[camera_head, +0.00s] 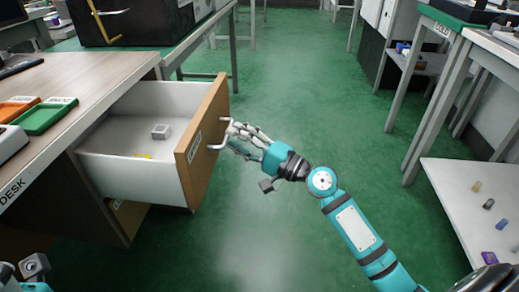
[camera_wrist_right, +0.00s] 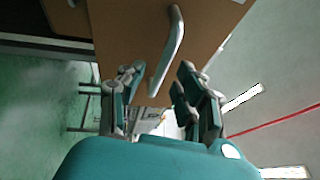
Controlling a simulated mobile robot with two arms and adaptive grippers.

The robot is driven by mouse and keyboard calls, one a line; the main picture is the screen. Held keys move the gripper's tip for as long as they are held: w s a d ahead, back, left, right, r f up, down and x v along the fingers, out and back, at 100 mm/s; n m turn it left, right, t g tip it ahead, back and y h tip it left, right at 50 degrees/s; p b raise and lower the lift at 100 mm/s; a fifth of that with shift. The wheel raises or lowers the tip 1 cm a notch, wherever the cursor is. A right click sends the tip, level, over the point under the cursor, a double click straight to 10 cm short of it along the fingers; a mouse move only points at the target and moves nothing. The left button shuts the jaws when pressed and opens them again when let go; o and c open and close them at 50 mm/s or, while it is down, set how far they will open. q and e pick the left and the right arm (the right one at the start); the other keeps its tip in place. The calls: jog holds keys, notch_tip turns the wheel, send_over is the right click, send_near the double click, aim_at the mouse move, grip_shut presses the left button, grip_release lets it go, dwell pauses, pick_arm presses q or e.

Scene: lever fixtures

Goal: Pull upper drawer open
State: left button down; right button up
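The upper drawer (camera_head: 107,158) of the desk is pulled well out. Its wooden front (camera_head: 203,140) stands far from the desk body, and its white inside shows. My right gripper (camera_head: 238,136) is at the drawer's metal handle (camera_head: 224,133). In the right wrist view the handle (camera_wrist_right: 173,45) runs between and just beyond the two spread fingers (camera_wrist_right: 158,88). The fingers are apart and not closed on it; whether one touches it I cannot tell. My left gripper's fingers are out of the picture; only part of that wrist shows at the lower left.
The desk top (camera_head: 85,75) holds orange and green trays. A white shelf (camera_head: 450,200) with small items stands at the right. Green floor (camera_head: 300,100) is clear between.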

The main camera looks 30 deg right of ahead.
jog(key=v, duration=0.9)
jog(key=shift+w, duration=0.1)
